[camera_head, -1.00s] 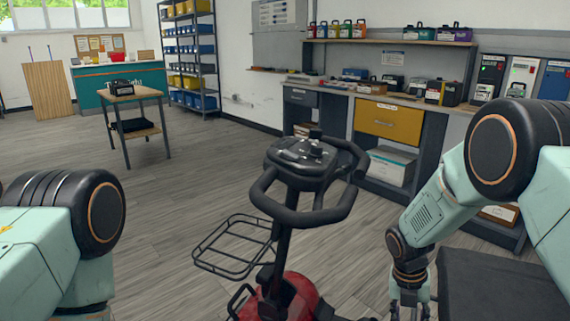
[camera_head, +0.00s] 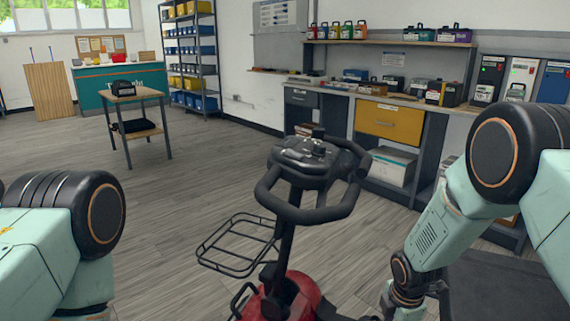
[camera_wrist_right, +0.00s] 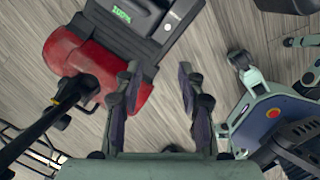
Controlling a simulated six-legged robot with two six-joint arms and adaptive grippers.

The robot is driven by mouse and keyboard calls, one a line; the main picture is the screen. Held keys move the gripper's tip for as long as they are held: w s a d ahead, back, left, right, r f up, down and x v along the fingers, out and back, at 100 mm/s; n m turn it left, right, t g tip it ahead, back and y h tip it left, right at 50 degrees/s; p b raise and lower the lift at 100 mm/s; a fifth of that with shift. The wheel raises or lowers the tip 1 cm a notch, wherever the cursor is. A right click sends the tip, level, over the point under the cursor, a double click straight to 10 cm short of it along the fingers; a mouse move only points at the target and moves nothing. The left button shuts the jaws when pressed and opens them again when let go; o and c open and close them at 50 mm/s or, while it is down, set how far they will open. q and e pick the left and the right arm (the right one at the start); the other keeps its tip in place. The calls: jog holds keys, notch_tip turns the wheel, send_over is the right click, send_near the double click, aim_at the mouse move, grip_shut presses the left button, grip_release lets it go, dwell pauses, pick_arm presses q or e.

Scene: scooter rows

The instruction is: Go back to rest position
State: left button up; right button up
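My right arm (camera_head: 430,240) reaches down at the right of the head view, and its fingers are below the picture edge. In the right wrist view my right gripper (camera_wrist_right: 158,85) is open, with only floor between its fingers. It is to the right of the red mobility scooter, which shows in the head view (camera_head: 283,298) and in the wrist view (camera_wrist_right: 88,72). My left arm (camera_head: 70,235) is folded at the lower left; its gripper is out of view.
A black box with a green display (camera_wrist_right: 125,15) sits against the scooter's red body. The scooter has a wire basket (camera_head: 240,245) and black handlebars (camera_head: 310,205). A workbench with a yellow drawer (camera_head: 388,122) stands behind. A small wooden table (camera_head: 133,95) stands left, with clear floor before it.

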jog(key=s+a+m+g+p, duration=0.1)
jog(key=s+m+p, duration=0.5)
jog(key=s+m, duration=1.4)
jog(key=s+a, duration=0.1)
jog(key=s, duration=1.3)
jog(key=shift+s+r+g+y+p, duration=0.3)
jog(key=shift+s+r+g, duration=0.05)
jog(key=shift+s+g, duration=0.05)
